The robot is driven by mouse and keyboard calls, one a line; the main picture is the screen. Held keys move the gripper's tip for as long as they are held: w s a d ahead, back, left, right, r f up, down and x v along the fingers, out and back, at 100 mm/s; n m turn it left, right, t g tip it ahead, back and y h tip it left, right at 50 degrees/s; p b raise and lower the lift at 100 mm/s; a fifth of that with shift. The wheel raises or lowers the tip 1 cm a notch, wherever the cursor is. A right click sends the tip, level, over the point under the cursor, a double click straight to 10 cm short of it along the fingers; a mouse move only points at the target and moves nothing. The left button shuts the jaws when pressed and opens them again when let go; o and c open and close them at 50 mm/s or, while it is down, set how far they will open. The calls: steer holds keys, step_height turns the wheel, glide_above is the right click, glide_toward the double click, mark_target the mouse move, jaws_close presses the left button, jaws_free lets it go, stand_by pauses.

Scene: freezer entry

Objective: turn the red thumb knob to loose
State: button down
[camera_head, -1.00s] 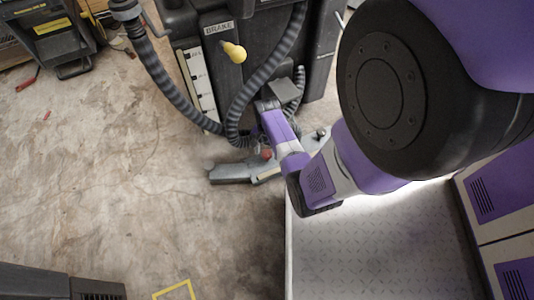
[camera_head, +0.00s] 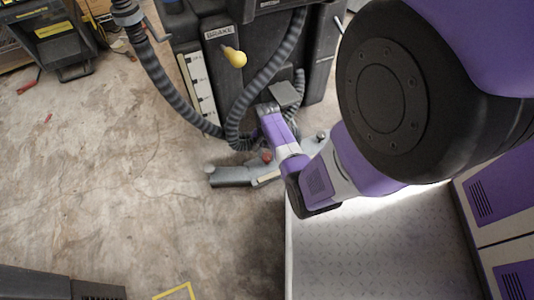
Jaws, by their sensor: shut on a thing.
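The red thumb knob (camera_head: 267,157) is a small red spot on top of a grey floor bar (camera_head: 232,175) low behind the machine. My gripper (camera_head: 266,149) is at the end of my purple wrist, down at the knob and shut on it. My fingers are small and dark here, and my wrist and the hoses partly hide them. The knob's marking and how far it is turned are too small to tell.
The black machine (camera_head: 262,65) stands behind, with a BRAKE label, a yellow knob (camera_head: 236,58) and ribbed hoses (camera_head: 160,75) hanging near my wrist. A white patterned plate (camera_head: 385,250) lies at lower right. The concrete floor at left is mostly clear.

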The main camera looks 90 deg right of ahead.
steer(key=n+p, duration=0.2)
steer(key=n, duration=0.2)
steer(key=shift+r+p, duration=0.15)
steer(key=shift+p, duration=0.2)
steer(key=n+p, duration=0.1)
steer(key=n, duration=0.4)
steer(key=shift+p, duration=0.4)
steer(key=n, duration=0.5)
steer(key=shift+p, duration=0.35)
steer(key=n, duration=0.4)
steer(key=shift+n, duration=0.3)
steer(key=n, duration=0.4)
steer(key=shift+p, duration=0.3)
steer(key=n, duration=0.4)
steer(key=shift+f, duration=0.2)
steer(key=n, duration=0.4)
steer(key=shift+n, duration=2.2)
